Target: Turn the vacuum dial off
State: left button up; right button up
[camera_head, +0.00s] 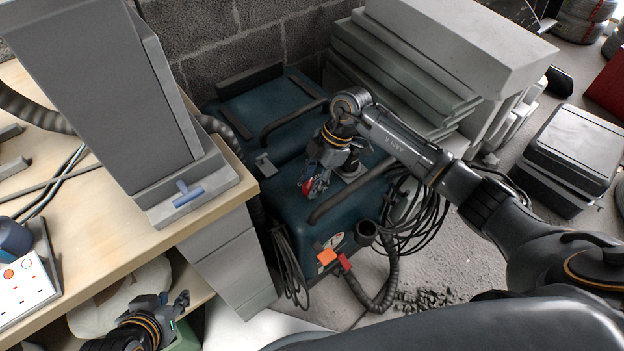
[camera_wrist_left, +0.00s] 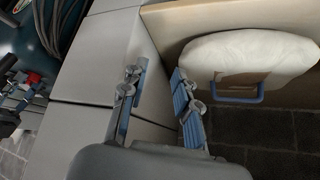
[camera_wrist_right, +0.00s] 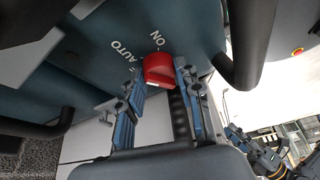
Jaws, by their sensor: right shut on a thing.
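The vacuum (camera_head: 285,225) is a dark blue-green machine on the floor beside the workbench. Its red dial (camera_wrist_right: 159,68) is on the top, with the white words ON and AUTO printed near it. The dial also shows partly in the head view (camera_head: 306,186). My right gripper (camera_wrist_right: 163,75) is shut on the dial, with a blue-padded finger on each side. My left gripper (camera_wrist_left: 155,80) is open and empty, low beside the workbench.
The wooden workbench (camera_head: 95,190) stands at left, with grey drawers (camera_head: 235,265) below. Black handle bars (camera_head: 293,122) and a ribbed hose (camera_head: 375,300) are on the vacuum. Grey slabs (camera_head: 470,45) are stacked behind it. Loose cables (camera_head: 415,220) hang at its right.

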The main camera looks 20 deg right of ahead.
jog(key=shift+w+r+n+g+p, duration=0.1)
jog(key=shift+n+g+p, duration=0.5)
jog(key=shift+n, duration=1.1)
jog(key=n, duration=0.2)
jog(key=shift+w+n+g+h, duration=0.1)
jog(key=shift+n+g+h, duration=0.2)
jog(key=shift+g+h, duration=0.1)
jog(key=n, duration=0.2)
jog(key=n+g+h, duration=0.1)
jog(key=n, duration=0.2)
jog(key=shift+a+h, duration=0.15)
jog(key=shift+h, duration=0.15)
pick_arm(q)
jog(key=shift+s+a+f+g+y, duration=0.2)
jog(key=shift+s+g, duration=0.3)
jog(key=shift+s, duration=0.35)
jog(key=shift+s+a+f+g+y, duration=0.1)
jog(key=shift+s+a+f+g, duration=0.35)
jog(key=shift+s, duration=0.45)
jog(key=shift+s+a+f+g+y, duration=0.15)
jog(key=shift+s+g, duration=0.4)
jog(key=shift+s, duration=0.3)
pick_arm(e)
jog(key=shift+n+g, duration=0.3)
jog(key=shift+n, duration=0.1)
jog(key=o, duration=1.1)
jog(key=shift+o, duration=0.2)
